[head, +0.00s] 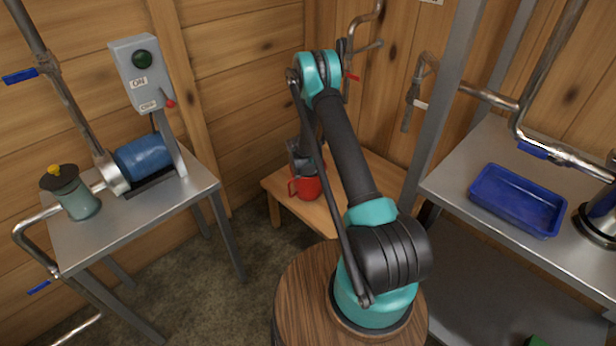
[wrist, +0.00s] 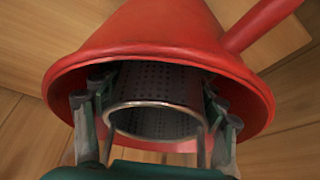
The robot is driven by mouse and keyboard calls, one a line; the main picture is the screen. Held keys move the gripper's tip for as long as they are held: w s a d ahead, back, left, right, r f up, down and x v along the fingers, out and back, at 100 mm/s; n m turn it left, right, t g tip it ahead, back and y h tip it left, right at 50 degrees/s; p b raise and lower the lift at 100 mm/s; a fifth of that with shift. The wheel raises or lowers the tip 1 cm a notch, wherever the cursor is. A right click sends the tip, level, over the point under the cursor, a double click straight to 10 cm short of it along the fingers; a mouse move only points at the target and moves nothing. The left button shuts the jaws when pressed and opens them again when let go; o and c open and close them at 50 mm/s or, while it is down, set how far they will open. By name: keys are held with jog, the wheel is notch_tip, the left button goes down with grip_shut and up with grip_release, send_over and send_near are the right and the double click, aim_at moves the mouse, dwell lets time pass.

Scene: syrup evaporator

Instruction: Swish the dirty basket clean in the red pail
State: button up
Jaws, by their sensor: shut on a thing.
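The red pail (head: 306,188) stands on a low wooden bench in the head view, with its handle at its left. In the wrist view the pail (wrist: 150,35) fills the upper middle, its rim flaring toward the camera. The basket (wrist: 152,121) is a perforated metal cylinder with a shiny rim, lying within the pail's mouth. Its far end is hidden in the pail, and I cannot tell how dirty it is. My gripper (wrist: 156,88) is shut on the basket, one finger at each side. In the head view my gripper (head: 303,160) is over the pail, partly hidden by my arm.
The low wooden bench (head: 378,194) has bare room to the right of the pail. A metal table with a blue motor (head: 150,158) and a switch box (head: 142,75) stands at left. A blue tray (head: 517,202) lies on the right shelf. Pipes and a wooden wall are behind the pail.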

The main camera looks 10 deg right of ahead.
jog(key=shift+f, duration=1.7)
dwell(0.8)
jog(key=shift+r, duration=0.15)
jog(key=shift+r, duration=8.9)
